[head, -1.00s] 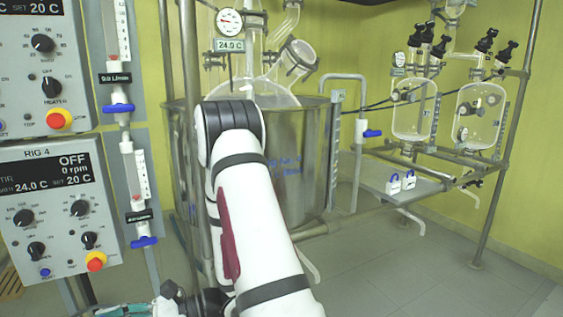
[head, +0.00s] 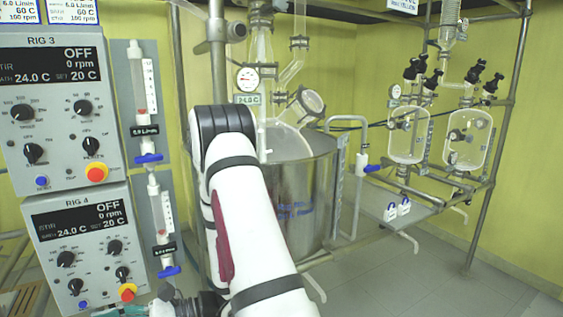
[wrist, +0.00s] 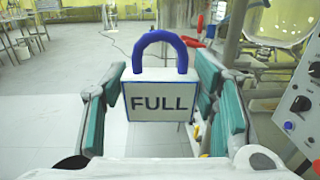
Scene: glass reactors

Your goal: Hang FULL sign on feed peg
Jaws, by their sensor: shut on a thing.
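The FULL sign (wrist: 158,103) is a white plate with dark lettering, a blue border and a thick blue loop on top. In the wrist view it is upright and faces the camera. My gripper (wrist: 160,88) is shut on it, with teal-padded fingers at its left and right sides. In the head view only a bit of my gripper (head: 122,311) shows at the bottom edge, and the sign is not visible there. I cannot make out the feed peg in either view.
RIG 3 (head: 52,110) and RIG 4 (head: 78,247) control panels stand at the left, beside flowmeters with blue valves (head: 148,159). A steel vessel (head: 312,205) stands behind my arm. Open floor shows in the wrist view.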

